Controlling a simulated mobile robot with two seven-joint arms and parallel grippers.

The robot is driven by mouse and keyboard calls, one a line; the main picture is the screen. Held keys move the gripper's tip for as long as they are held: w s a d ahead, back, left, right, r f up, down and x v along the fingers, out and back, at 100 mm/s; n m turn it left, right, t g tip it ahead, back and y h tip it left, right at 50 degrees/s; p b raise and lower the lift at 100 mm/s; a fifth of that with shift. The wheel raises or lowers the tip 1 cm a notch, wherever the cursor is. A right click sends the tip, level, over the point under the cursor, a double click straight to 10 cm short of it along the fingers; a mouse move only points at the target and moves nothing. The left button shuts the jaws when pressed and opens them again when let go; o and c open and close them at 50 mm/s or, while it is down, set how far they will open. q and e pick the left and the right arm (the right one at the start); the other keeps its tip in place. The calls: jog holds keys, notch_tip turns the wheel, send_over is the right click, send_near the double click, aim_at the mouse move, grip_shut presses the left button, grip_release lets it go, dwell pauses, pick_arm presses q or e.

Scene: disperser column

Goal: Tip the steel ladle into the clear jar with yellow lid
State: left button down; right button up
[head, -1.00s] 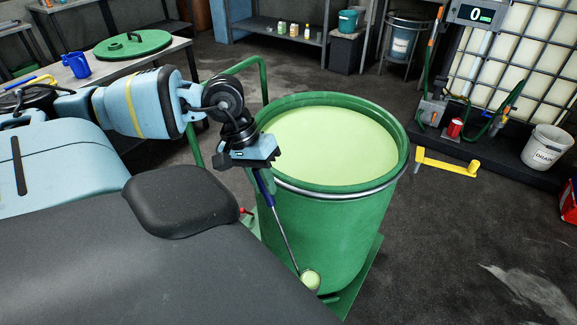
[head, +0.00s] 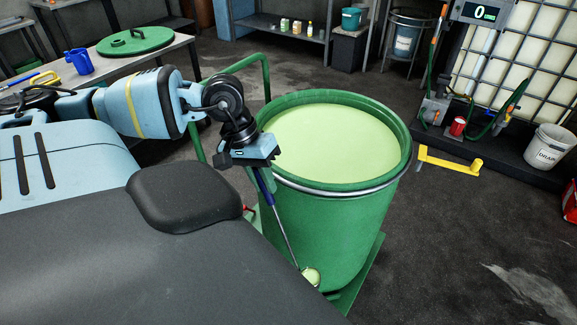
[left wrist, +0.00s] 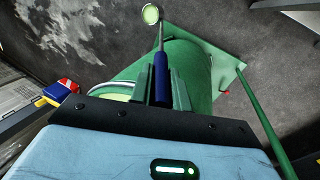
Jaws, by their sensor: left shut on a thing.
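My left gripper (head: 262,173) is shut on the blue handle of the steel ladle (head: 311,277), beside the near left side of a green drum (head: 335,220). The ladle hangs steeply down outside the drum, its bowl low and showing pale yellow-green, with its lower edge close to my dark body in the head view. In the left wrist view the gripper fingers (left wrist: 162,88) flank the ladle handle (left wrist: 160,72), and the bowl shows at the top. I cannot make out a clear jar with a yellow lid in either view. My right gripper is out of view.
The open drum, full of pale green liquid, stands on a green base with a handle rail (head: 266,78). A bench (head: 165,58) at left holds a green lid (head: 135,41) and blue jug (head: 78,62).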

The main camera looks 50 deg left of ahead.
pick_arm(q)
jog(key=shift+s+d+f, duration=0.15)
jog(key=shift+s+f, duration=0.1)
jog(key=shift+f, duration=0.2)
jog(key=shift+d+f, duration=0.15)
jog(key=shift+d, duration=0.05)
jog(key=shift+d+f, duration=0.2)
dwell(0.7)
